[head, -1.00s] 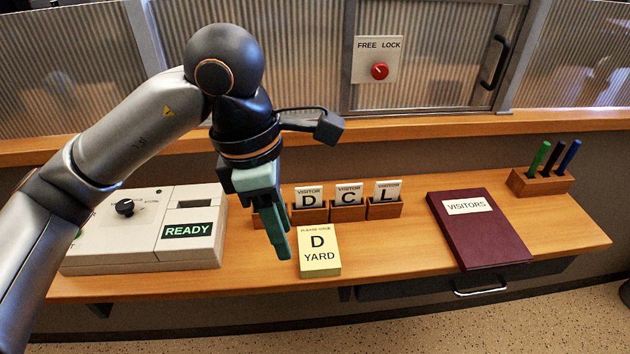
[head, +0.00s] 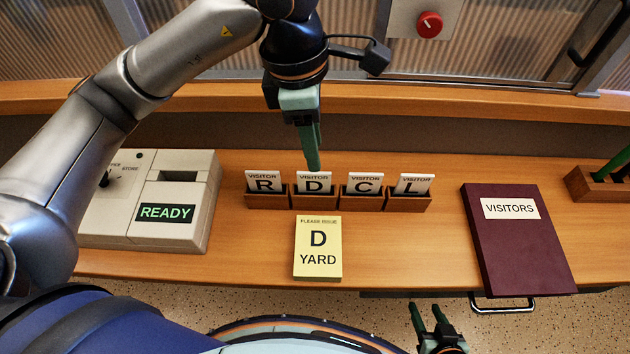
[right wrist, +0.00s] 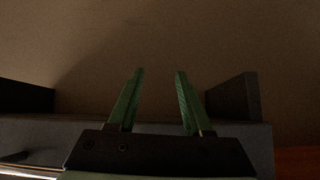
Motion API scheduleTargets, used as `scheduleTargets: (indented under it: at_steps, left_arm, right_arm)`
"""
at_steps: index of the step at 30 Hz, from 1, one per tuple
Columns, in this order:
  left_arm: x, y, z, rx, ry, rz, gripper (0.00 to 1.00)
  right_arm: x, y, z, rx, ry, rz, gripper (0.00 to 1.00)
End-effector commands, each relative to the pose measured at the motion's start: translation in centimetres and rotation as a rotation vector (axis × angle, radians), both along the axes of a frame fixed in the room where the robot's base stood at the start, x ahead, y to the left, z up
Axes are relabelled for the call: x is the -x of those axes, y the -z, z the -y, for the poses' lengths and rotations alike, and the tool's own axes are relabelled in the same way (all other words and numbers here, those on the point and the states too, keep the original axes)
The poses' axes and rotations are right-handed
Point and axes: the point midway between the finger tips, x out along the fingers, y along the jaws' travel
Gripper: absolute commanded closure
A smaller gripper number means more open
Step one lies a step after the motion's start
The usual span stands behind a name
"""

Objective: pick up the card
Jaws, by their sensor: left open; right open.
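Visitor cards stand in a row of small wooden holders on the desk: R (head: 264,183), D (head: 313,184), C (head: 362,185) and L (head: 413,185). A yellow notice (head: 318,260) in front reads "PLEASE ISSUE D YARD". My left gripper (head: 313,165) points down with its fingertips at the top edge of the D card in the head view. It is open, its fingers seen nearly edge-on. I cannot tell whether they touch or straddle the card. My right gripper (head: 427,312) is open and empty, low in front of the desk; its spread fingers also show in the right wrist view (right wrist: 158,75).
A beige machine (head: 202,190) showing "READY" stands left on the desk (head: 230,262). A maroon visitors book (head: 520,250) lies right, with a pen holder (head: 590,184) beyond it. A drawer handle (head: 503,305) is below the desk's front edge. A red button (head: 429,25) is on the partition.

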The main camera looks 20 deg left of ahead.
Motion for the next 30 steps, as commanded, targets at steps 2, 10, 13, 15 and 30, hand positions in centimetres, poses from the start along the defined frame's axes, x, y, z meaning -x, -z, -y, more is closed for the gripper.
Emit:
scheduleTargets:
  at_steps: [2,10,13,15,30]
  left_arm:
    - [0.0,1.2,0.1,-0.001,0.0,-0.003,0.57]
    - [0.0,3.2,0.1,0.0,0.0,-0.002,0.57]
    - [0.1,4.5,-0.1,-0.001,-0.002,-0.005,0.57]
    - [0.1,5.6,-0.3,-0.001,-0.001,-0.004,0.57]
    - [-0.1,7.8,0.1,0.001,0.001,0.001,0.64]
  right_arm:
    - [0.0,-0.1,0.0,0.0,0.0,-0.001,0.5]
    - [0.0,-0.4,0.0,0.0,0.0,0.0,0.5]
    - [-0.1,-0.8,0.0,0.0,0.0,0.001,0.5]
    - [-0.1,-1.1,0.0,0.0,0.0,0.002,0.5]
    - [-0.2,-1.2,0.0,0.0,0.0,0.004,0.5]
